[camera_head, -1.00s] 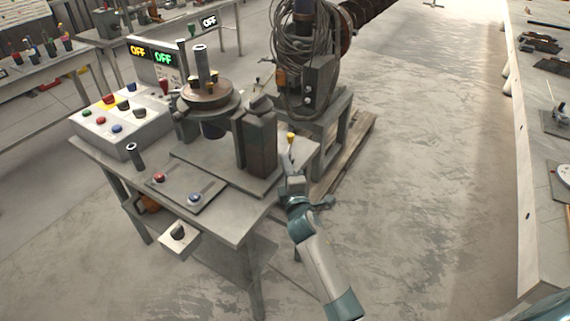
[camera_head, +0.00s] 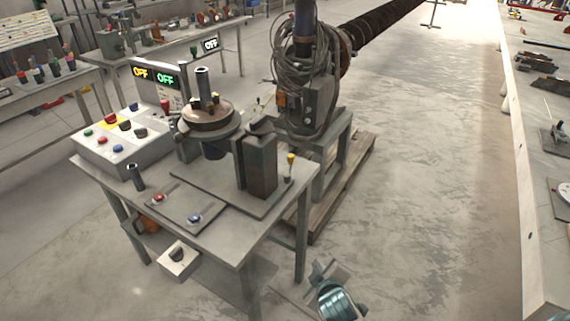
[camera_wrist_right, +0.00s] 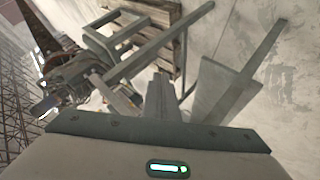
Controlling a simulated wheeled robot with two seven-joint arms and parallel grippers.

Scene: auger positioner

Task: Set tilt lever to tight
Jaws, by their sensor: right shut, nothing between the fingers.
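A small upright lever with a yellow knob (camera_head: 290,158) stands at the right edge of the metal table (camera_head: 250,235), beside the dark block-shaped post (camera_head: 262,165). I take it for the tilt lever; no tight mark is legible. My right gripper (camera_head: 327,270) is low in front of the table's right front leg, well apart from the lever. It is shut and empty. In the right wrist view its fingers (camera_wrist_right: 160,95) point toward the table frame and pallet, and the lever cannot be made out. My left gripper is not in view.
A control box (camera_head: 125,135) with coloured buttons sits on the table's left. Two displays behind it read OFF. A round turntable (camera_head: 208,117) stands mid-table. A cable-wrapped machine (camera_head: 305,85) stands behind on a wooden pallet (camera_head: 345,195). The floor to the right is clear.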

